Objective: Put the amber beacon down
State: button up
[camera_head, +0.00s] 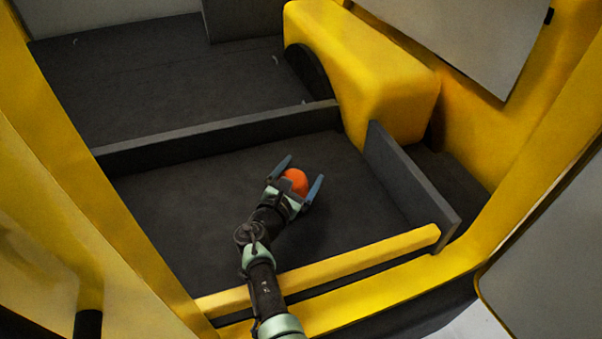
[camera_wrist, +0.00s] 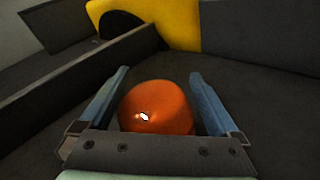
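The amber beacon (camera_head: 296,181) is a rounded orange dome on the dark floor of the yellow vehicle's cargo bay. In the wrist view the beacon (camera_wrist: 157,108) sits between the two blue fingers, with a narrow gap on each side. My gripper (camera_head: 299,176) is open around it, reaching in from the front edge; it also shows in the wrist view (camera_wrist: 158,82). The beacon's lower near side is hidden behind the gripper's palm. I cannot tell exactly how its base meets the floor.
A dark divider (camera_head: 220,136) runs behind the beacon, and a dark side panel (camera_head: 408,180) stands to the right. A yellow wheel-arch housing (camera_head: 375,75) is at the back right. A yellow bar (camera_head: 330,268) crosses the front under my arm. The bay floor (camera_head: 190,205) left of the gripper is clear.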

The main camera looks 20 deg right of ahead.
jog(key=shift+s+a+r+p, duration=0.25)
jog(key=shift+s+a+p, duration=0.1)
jog(key=shift+p, duration=0.35)
jog(key=p+v, duration=0.4)
jog(key=v, duration=0.1)
jog(key=shift+s+a+p, duration=0.15)
jog(key=shift+s+p, duration=0.05)
jog(key=shift+p, duration=0.1)
jog(key=shift+s+a, duration=0.3)
jog(key=shift+s, duration=0.1)
